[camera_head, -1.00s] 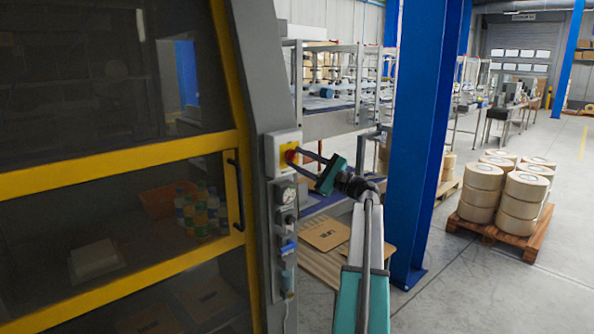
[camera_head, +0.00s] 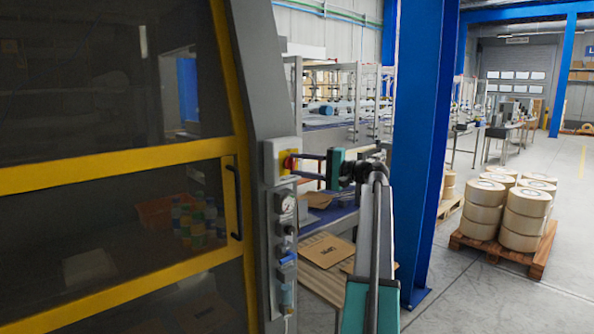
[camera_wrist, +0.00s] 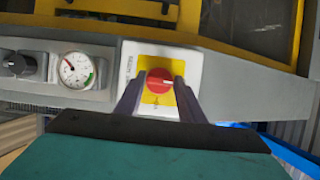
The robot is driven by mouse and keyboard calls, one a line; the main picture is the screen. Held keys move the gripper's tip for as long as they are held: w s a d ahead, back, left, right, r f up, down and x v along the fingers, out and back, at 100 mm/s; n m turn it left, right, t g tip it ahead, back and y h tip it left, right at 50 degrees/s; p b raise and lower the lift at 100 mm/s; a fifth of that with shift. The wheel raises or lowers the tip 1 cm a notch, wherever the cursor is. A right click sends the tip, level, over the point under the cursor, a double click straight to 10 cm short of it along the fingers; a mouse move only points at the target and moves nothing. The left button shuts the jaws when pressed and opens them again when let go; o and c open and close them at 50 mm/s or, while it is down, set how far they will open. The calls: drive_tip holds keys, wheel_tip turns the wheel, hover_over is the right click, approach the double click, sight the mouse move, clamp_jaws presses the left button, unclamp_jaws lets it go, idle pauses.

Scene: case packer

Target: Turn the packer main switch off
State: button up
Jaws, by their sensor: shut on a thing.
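The packer main switch (camera_head: 289,162) is a red rotary knob on a yellow plate, set in a pale box on the grey post of the machine. In the wrist view the red knob (camera_wrist: 158,81) sits between the tips of my two dark fingers, on a yellow and white plate with lettering too small to read. My gripper (camera_head: 297,164) reaches the knob from the right and is shut on it. The finger tips partly cover the knob's sides.
Below the switch on the post are a pressure gauge (camera_head: 284,204), a dark knob and a blue fitting (camera_head: 288,258). A yellow-framed door with a black handle (camera_head: 235,202) is at left. A blue column (camera_head: 424,150) stands close to the right of my arm.

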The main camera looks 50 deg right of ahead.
drive_tip(key=shift+r, duration=0.2)
idle(0.3)
drive_tip(key=o, duration=1)
drive_tip(key=shift+w+f, duration=0.1)
drive_tip(key=shift+o, duration=0.2)
drive_tip(key=shift+f, duration=0.1)
drive_tip(key=b+v, duration=0.1)
drive_tip(key=v, duration=1.3)
drive_tip(key=shift+b, duration=0.3)
